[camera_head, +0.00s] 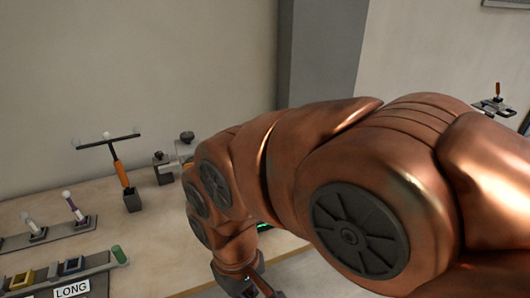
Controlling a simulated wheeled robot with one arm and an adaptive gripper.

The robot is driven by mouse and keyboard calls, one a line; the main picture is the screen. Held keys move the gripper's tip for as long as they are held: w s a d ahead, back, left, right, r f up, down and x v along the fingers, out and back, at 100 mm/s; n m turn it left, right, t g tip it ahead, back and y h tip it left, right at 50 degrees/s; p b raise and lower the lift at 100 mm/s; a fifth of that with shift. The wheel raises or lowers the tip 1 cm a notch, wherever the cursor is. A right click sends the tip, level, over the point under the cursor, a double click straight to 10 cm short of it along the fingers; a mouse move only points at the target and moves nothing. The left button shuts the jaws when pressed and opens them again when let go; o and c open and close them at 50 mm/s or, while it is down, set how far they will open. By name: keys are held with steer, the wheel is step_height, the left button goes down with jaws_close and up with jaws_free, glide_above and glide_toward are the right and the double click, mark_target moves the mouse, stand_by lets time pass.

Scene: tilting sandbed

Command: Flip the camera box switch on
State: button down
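My copper arm fills the middle and right of the view and reaches down over the table. The start of my gripper (262,287) shows at the bottom edge, below the arm's wrist. Its fingertips are cut off, so I cannot see whether it is open or shut, or what is near it. I cannot make out a camera box switch for certain. A small dark device with green lit marks (263,227) shows partly behind my arm; most of it is hidden.
The pale table (60,200) holds an orange-handled T-shaped lever (120,172), a dark block (162,168), a rail with white and purple levers (72,208), and a green-tipped lever (119,255) near a "LONG" label (72,290). A wall stands behind. Another small lever device (495,105) is far right.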

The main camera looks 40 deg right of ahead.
steer(key=shift+w, duration=0.1)
steer(key=w+d+r+t+b, duration=0.1)
steer(key=w+d+r, duration=0.25)
steer(key=w, duration=0.45)
steer(key=w+d+r+y+b, duration=0.15)
steer(key=w+d, duration=0.25)
steer(key=w, duration=0.5)
steer(key=w+d+r+t+h+b, duration=0.1)
steer(key=w+d+r, duration=0.3)
steer(key=w, duration=0.4)
steer(key=w+d+f+m+b, duration=0.1)
steer(key=w+d, duration=0.2)
steer(key=d, duration=1)
steer(key=w+d+f+t+b, duration=0.1)
steer(key=w+d, duration=0.3)
steer(key=d, duration=0.9)
steer(key=shift+w+m, duration=0.2)
steer(key=shift+m, duration=0.2)
steer(key=shift+a, duration=0.1)
step_height(320, 180, down, 9)
steer(key=s+p, duration=0.2)
steer(key=shift+s+a, duration=0.4)
